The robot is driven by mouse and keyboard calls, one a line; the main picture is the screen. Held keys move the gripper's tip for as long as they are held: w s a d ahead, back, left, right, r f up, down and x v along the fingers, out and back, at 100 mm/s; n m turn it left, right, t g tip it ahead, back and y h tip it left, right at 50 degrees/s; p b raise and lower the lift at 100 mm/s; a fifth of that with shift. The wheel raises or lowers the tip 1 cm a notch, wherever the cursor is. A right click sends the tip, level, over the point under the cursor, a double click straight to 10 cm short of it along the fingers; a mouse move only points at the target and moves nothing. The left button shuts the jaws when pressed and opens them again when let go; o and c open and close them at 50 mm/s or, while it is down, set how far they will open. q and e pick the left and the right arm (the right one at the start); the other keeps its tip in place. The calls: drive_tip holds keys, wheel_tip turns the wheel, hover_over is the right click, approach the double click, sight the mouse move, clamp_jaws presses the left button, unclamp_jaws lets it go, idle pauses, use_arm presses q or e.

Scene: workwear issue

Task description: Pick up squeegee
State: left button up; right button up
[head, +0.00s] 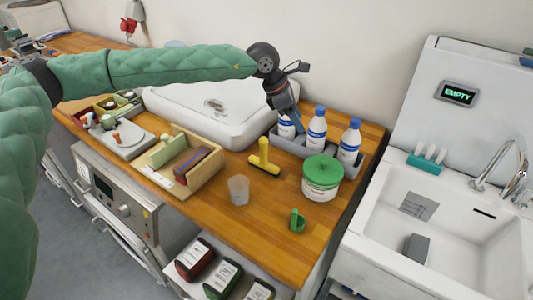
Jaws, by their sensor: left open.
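A yellow squeegee (264,158) lies on the wooden counter (222,221), between a wooden box and a grey tray of bottles. My left arm, in a green padded sleeve, reaches in from the left. My left gripper (299,125) points down above the grey tray, behind and to the right of the squeegee. It is open and apart from the squeegee; its fingertips are small and partly lost against the bottles. My right gripper does not show.
Blue-capped bottles (317,128) stand in the grey tray (289,145). A green-lidded tub (322,178), a clear cup (238,190) and a green scoop-like item (297,220) stand nearby. A wooden box (207,176) is left, a white basin (187,110) behind, a sink (378,240) right.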

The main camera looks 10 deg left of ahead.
sight(263, 138)
use_arm(q)
drive_tip(key=a+y, duration=0.2)
drive_tip(key=a, duration=0.1)
drive_tip(key=s+a+f+m+y, duration=0.1)
drive_tip(key=a+y, duration=0.1)
drive_tip(key=a, duration=0.1)
drive_tip(key=a+f+g+y, duration=0.1)
drive_tip(key=a, duration=0.2)
drive_tip(key=shift+s+f+m+y, duration=0.15)
drive_tip(key=shift+s+m+y, duration=0.15)
drive_tip(key=shift+y, duration=0.1)
drive_tip(key=shift+a+f, duration=0.15)
drive_tip(key=shift+f, duration=0.05)
drive_tip(key=shift+f+p, duration=0.6)
drive_tip(key=shift+f, duration=0.45)
wheel_tip(263, 138, down, 4)
drive_tip(key=p, duration=0.3)
drive_tip(key=shift+f, duration=0.65)
clamp_jaws()
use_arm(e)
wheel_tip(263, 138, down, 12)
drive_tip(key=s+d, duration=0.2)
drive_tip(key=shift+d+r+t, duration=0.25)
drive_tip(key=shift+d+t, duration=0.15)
